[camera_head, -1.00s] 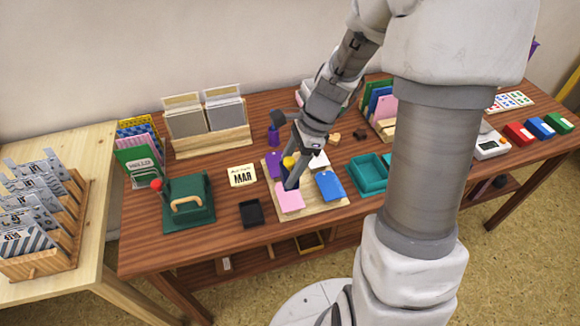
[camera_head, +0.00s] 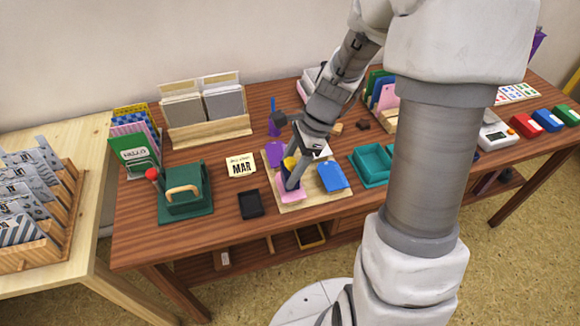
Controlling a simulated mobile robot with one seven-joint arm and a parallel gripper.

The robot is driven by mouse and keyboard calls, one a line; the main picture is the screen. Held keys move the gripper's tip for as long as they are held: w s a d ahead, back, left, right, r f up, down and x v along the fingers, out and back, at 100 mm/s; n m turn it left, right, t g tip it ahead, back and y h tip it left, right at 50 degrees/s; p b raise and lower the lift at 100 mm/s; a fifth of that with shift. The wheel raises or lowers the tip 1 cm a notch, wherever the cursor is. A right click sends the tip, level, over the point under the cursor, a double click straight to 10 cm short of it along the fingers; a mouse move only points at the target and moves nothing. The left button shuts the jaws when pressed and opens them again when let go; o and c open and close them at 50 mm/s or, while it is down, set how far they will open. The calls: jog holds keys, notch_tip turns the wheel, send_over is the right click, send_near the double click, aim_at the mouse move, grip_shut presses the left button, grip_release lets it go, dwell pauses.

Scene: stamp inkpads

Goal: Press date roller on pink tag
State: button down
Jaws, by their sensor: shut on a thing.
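The pink tag (camera_head: 288,196) lies at the front left of a light wooden board (camera_head: 315,202) on the desk. A purple tag (camera_head: 274,154) and a blue tag (camera_head: 332,177) lie on the same board. My gripper (camera_head: 294,178) points down over the pink tag and is shut on the date roller (camera_head: 287,164), of which a yellow and dark blue part shows. The fingers hide most of the roller. I cannot tell whether its underside touches the tag.
A black inkpad tray (camera_head: 250,204) and a green press with a wooden handle (camera_head: 185,189) stand to the left. A MAR card (camera_head: 240,166) lies behind. A teal tray (camera_head: 370,166) is to the right. A card rack (camera_head: 207,118) stands at the back.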

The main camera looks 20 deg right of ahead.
jog(key=shift+f, duration=0.6)
dwell(1.6)
notch_tip(320, 180, up, 7)
jog(key=p, duration=0.6)
jog(key=shift+r, duration=0.15)
jog(key=shift+d, duration=0.1)
dwell(0.8)
